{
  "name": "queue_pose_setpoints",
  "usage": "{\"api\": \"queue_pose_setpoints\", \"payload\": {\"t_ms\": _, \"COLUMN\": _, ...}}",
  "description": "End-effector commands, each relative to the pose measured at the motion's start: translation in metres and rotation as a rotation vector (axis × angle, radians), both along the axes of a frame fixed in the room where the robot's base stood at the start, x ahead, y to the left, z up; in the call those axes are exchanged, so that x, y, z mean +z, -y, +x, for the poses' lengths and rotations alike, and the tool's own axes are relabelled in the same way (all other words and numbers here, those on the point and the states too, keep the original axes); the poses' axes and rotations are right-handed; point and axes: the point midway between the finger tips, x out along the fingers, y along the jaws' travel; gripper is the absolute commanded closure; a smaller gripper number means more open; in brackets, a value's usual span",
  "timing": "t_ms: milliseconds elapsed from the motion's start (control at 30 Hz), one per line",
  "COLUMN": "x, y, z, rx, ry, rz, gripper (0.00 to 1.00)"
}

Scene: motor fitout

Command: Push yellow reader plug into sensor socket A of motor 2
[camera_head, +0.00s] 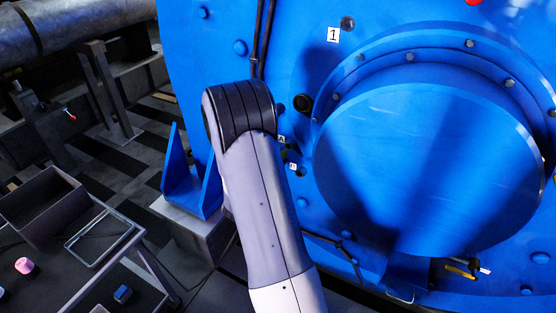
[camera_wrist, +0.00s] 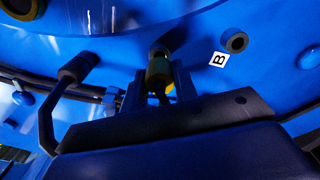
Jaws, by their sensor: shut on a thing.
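The big blue motor (camera_head: 430,150) fills the right of the head view. It bears a label 1 (camera_head: 333,35); I see no label 2. Small labels A (camera_head: 281,138) and B (camera_head: 292,167) sit beside dark sockets at the edge of my arm. In the wrist view my gripper (camera_wrist: 158,82) is shut on a dark, olive-toned plug (camera_wrist: 159,70) with a bit of yellow (camera_wrist: 171,90). The plug's front is in line with a dark round socket (camera_wrist: 158,51); I cannot tell whether it is inserted. Label B (camera_wrist: 218,58) and its socket (camera_wrist: 236,42) lie to the right. My gripper is hidden in the head view.
A dark bent rod with a thick end (camera_wrist: 78,68) stands left of my gripper. Cables (camera_head: 262,40) run down the motor face. A blue bracket (camera_head: 193,185) stands left of my arm. A table at lower left carries a bin (camera_head: 42,205) and a pink item (camera_head: 25,265).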

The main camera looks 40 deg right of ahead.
Motion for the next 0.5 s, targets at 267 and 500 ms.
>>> {"api": "queue_pose_setpoints", "payload": {"t_ms": 267, "x": -0.0002, "y": 0.0019, "z": 0.0008, "rx": 0.000, "ry": 0.000, "rz": 0.000, "gripper": 0.94}}
{"api": "queue_pose_setpoints", "payload": {"t_ms": 500, "x": -0.0004, "y": 0.0072, "z": 0.0030, "rx": 0.000, "ry": 0.001, "rz": -0.001, "gripper": 0.94}}
